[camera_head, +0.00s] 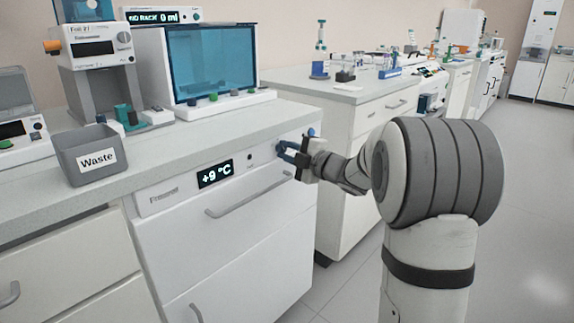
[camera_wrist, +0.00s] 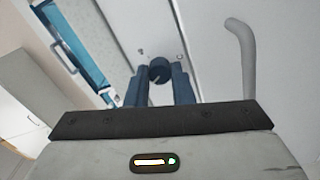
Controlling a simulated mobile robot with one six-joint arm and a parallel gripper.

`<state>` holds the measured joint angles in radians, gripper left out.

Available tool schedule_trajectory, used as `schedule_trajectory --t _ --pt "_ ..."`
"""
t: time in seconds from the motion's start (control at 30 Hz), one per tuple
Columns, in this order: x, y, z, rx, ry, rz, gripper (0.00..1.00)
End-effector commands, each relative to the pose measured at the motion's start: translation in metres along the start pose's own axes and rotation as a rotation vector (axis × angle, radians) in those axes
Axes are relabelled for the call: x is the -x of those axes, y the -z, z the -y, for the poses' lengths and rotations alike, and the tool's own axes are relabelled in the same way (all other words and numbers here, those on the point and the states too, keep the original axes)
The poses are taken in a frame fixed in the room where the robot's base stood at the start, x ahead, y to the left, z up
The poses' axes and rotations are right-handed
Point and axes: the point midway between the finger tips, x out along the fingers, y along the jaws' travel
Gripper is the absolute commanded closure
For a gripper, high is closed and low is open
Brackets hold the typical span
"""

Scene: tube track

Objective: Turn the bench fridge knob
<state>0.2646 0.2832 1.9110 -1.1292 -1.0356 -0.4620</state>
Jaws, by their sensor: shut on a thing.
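The bench fridge (camera_head: 225,245) is a white unit under the worktop, with a display reading +9 °C (camera_head: 215,174) on its front panel. Its knob (camera_wrist: 158,72) is round and dark blue, with a pale mark on its face, in the upper middle of the wrist view. My gripper (camera_wrist: 159,80) has its blue fingers on either side of the knob and is shut on it. In the head view my gripper (camera_head: 288,148) is at the right end of the fridge's front panel, where the fingers largely hide the knob.
A grey handle (camera_head: 250,190) runs across the fridge front below the panel; it also shows at the right of the wrist view (camera_wrist: 243,55). A grey Waste bin (camera_head: 90,155) and instruments stand on the worktop above. Open floor (camera_head: 520,190) lies to the right.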

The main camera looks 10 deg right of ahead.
Motion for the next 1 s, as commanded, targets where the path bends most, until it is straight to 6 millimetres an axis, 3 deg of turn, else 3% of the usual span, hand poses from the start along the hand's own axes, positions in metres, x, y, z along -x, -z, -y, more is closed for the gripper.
schedule_trajectory --t 0.03,0.5,1.0 --pt "-0.0002 -0.0006 0.0080 0.047 0.002 -0.004 1.00" --pt "-0.0003 0.0001 0.0064 0.420 0.003 -0.005 1.00" --pt "-0.0004 0.0008 0.0046 0.560 0.006 -0.005 1.00"
